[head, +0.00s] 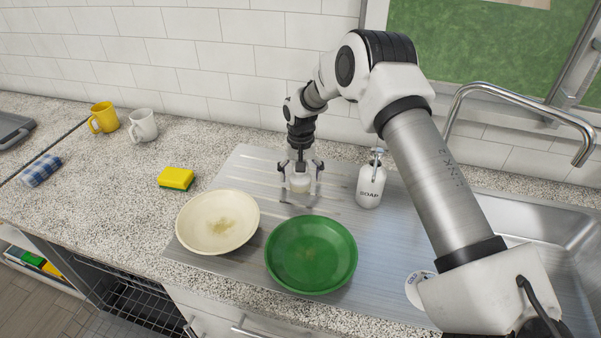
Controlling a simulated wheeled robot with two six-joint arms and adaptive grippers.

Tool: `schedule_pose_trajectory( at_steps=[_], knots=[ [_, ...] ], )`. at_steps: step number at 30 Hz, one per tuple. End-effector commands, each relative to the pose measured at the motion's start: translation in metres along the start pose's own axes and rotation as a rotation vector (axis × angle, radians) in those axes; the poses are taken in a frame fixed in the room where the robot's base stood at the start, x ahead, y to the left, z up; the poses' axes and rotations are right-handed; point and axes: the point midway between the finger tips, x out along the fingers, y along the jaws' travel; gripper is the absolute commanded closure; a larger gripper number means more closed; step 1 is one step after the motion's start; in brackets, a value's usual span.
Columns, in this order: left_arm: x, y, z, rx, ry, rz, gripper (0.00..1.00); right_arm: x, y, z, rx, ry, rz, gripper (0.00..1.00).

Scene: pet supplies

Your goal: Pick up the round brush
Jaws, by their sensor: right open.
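My right gripper (299,189) is open and points down over the steel drainboard, behind the two plates. A small white rounded object (299,182), which looks like the round brush, is between its fingers. The fingers stand on either side of it. I cannot tell whether they touch it, and its upper part is hidden by the gripper. My left gripper is not in view.
A white soap bottle (369,186) stands close to the right of the gripper. A cream plate (190,235) and a green plate (311,256) lie in front. A yellow-green sponge (176,179) and two mugs (143,126) are left. The sink (540,220) is right.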

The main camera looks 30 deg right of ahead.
Motion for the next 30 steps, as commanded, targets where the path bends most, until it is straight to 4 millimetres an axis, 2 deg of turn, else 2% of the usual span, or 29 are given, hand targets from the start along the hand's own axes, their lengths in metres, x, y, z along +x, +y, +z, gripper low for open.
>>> schedule_pose_trajectory(
  at_steps=[4, 5, 9, 10, 13, 14, 21, 26, 30],
  knots=[
    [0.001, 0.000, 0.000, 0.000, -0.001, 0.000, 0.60, 0.000, -0.001, 0.000, 0.000, 0.002, -0.001, 0.10],
    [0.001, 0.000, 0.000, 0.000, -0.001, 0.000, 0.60, 0.000, -0.001, 0.000, 0.000, 0.002, -0.001, 0.17],
    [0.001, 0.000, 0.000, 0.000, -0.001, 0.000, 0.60, 0.000, 0.000, 0.000, 0.000, 0.001, -0.001, 0.67],
    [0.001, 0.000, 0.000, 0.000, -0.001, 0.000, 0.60, 0.000, 0.000, 0.000, 0.000, 0.001, -0.001, 0.75],
    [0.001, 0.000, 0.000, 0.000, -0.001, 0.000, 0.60, 0.000, 0.000, 0.000, 0.000, 0.001, -0.001, 0.75],
    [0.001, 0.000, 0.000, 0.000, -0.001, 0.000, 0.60, 0.000, 0.000, 0.000, 0.000, 0.001, 0.000, 0.81],
    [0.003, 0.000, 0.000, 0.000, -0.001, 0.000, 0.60, -0.004, 0.000, -0.001, 0.000, 0.002, -0.001, 0.81],
    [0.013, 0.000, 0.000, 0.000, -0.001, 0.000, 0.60, -0.034, -0.001, -0.001, 0.000, 0.005, -0.004, 0.81],
    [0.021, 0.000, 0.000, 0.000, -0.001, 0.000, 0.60, -0.069, -0.001, -0.001, 0.000, 0.006, -0.003, 0.81]
  ],
)
